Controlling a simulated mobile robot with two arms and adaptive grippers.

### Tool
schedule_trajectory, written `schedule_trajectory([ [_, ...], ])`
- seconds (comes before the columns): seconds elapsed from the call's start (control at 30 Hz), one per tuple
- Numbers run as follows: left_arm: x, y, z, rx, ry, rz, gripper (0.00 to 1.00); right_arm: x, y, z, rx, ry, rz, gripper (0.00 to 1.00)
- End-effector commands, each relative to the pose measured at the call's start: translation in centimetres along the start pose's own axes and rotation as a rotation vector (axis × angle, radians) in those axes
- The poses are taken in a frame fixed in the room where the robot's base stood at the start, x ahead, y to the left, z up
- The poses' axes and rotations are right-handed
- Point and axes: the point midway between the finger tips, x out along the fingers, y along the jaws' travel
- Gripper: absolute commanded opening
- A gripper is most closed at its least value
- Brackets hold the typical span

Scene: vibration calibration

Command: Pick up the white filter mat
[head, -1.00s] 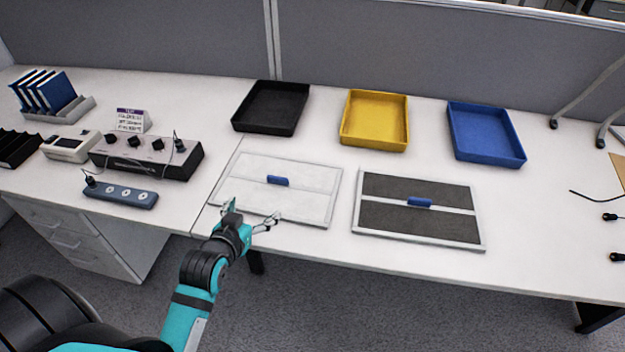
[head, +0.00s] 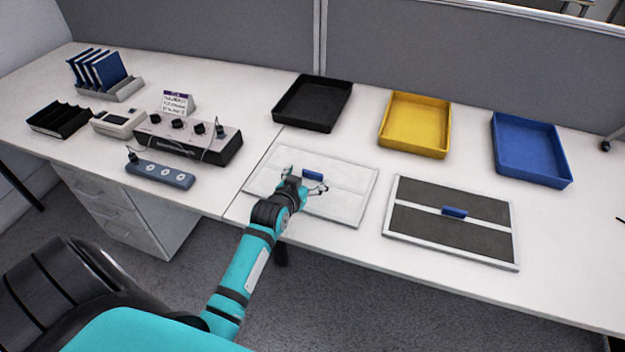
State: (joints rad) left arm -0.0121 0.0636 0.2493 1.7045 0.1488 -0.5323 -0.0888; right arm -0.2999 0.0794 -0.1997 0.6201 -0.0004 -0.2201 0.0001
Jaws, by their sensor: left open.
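The white filter mat (head: 345,205) lies flat on the desk in the middle of the head view. It is a pale framed panel with a lighter strip across it and a blue handle (head: 313,175) at its centre. My left gripper (head: 304,180) is open and empty over the mat's near left part, its fingers spread close to the blue handle. The gripper and wrist hide some of the mat's near left part. I cannot tell whether the fingers touch the mat. My right gripper is not in view.
A dark grey filter mat (head: 480,237) with a blue handle lies to the right. Black (head: 313,122), yellow (head: 414,146) and blue (head: 530,170) trays stand behind. A control box (head: 190,146) and a power strip (head: 160,173) sit at left. A grey partition closes the back.

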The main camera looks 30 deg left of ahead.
Motion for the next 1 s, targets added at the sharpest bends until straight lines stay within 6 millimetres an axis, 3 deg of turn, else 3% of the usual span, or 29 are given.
schedule_trajectory([
  [0.23,3.6,-0.6,-0.1,-0.001,0.001,-0.001,0.88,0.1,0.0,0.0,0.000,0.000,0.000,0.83],
  [0.57,4.2,-0.6,-0.1,0.000,0.000,-0.002,0.88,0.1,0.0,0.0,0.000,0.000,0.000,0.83],
  [1.0,4.2,-0.6,-0.1,0.000,0.000,-0.002,0.31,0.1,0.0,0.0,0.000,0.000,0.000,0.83],
])
